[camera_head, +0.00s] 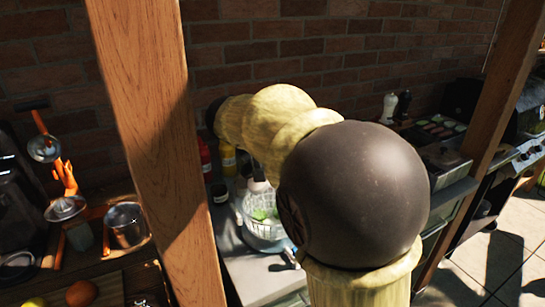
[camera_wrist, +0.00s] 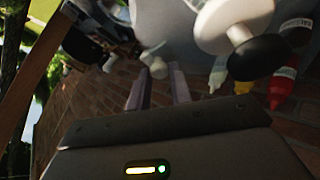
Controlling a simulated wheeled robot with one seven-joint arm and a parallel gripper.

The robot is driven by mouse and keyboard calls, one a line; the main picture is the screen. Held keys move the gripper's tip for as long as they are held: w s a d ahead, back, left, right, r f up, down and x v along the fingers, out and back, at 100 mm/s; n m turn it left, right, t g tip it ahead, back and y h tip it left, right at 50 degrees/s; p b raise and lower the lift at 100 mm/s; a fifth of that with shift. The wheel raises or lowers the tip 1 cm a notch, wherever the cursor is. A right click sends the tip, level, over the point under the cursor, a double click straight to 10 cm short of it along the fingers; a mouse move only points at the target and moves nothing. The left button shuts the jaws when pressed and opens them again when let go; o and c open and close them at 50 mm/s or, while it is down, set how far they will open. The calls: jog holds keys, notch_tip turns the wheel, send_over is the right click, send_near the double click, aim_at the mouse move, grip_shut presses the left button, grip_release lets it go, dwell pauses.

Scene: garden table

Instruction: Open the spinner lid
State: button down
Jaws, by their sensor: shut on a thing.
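The salad spinner (camera_head: 264,226) stands on the grey counter behind my arm in the head view. It has a clear bowl and a pale slotted basket with green leaves showing.
A red bottle (camera_head: 205,158) and a yellow bottle (camera_head: 229,160) stand close behind the spinner. A dark-lidded jar (camera_head: 220,193) is at its left. A wooden post (camera_head: 155,120) rises left of the counter. A grill (camera_head: 522,145) stands at the right.

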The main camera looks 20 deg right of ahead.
jog(key=shift+a+r, duration=0.1)
dwell(0.3)
jog(key=c, duration=1.3)
grip_release()
jog(key=shift+o, duration=0.2)
notch_tip(320, 180, up, 10)
jog(key=p, duration=0.1)
